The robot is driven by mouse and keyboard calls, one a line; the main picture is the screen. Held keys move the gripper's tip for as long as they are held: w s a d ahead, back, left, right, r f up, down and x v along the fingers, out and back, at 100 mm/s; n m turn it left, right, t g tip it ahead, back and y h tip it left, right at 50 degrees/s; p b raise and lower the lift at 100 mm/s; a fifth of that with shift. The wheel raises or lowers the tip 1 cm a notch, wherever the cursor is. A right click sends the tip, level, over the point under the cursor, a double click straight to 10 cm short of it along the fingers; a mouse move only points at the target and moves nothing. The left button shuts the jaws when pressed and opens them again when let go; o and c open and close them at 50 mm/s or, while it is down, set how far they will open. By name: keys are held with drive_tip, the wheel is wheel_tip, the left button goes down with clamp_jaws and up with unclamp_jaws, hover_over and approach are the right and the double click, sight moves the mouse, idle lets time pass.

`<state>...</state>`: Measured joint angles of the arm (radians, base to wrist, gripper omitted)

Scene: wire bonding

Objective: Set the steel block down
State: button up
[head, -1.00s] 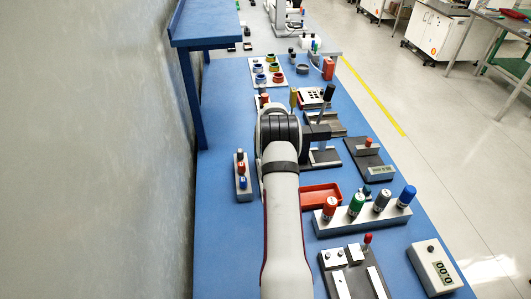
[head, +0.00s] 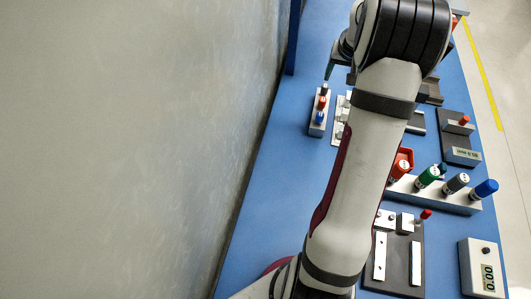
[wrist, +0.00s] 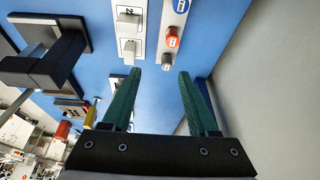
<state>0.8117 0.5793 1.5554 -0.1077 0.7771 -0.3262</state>
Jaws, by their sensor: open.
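My gripper (wrist: 160,72) is open, with two green fingers apart and nothing between them in the wrist view. In the head view one fingertip of my gripper (head: 328,73) shows just left of my arm. Small pale steel blocks stand on white labelled pads beyond the fingers: one block (wrist: 129,19) at the top and another block (wrist: 129,46) below it. A further white pad is partly behind the left finger. The blocks show small in the head view (head: 339,113), partly hidden by my arm. I cannot tell which one the task names.
A grey rack (wrist: 179,22) with blue, red and grey knobs is right of the pads in the wrist view. A dark stand (wrist: 45,60) is at left. The wall (wrist: 270,80) rises at right. A marker rack (head: 440,194) and a meter (head: 482,268) are at the table's right.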

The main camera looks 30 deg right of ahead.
drive_tip(key=s+a+r+n+y, duration=0.15)
drive_tip(key=a+r, duration=0.25)
drive_tip(key=a, duration=0.8)
drive_tip(key=s+a+r+y, duration=0.1)
drive_tip(key=s+a+r, duration=0.15)
drive_tip(key=a, duration=0.85)
drive_tip(key=s+a+n+g+y, duration=0.1)
drive_tip(key=s+a+g, duration=0.2)
drive_tip(key=s+a, duration=1.4)
drive_tip(key=s, duration=0.2)
drive_tip(key=shift+s+f+y, duration=0.25)
drive_tip(key=shift+s+y, duration=0.1)
drive_tip(key=shift+s, duration=0.05)
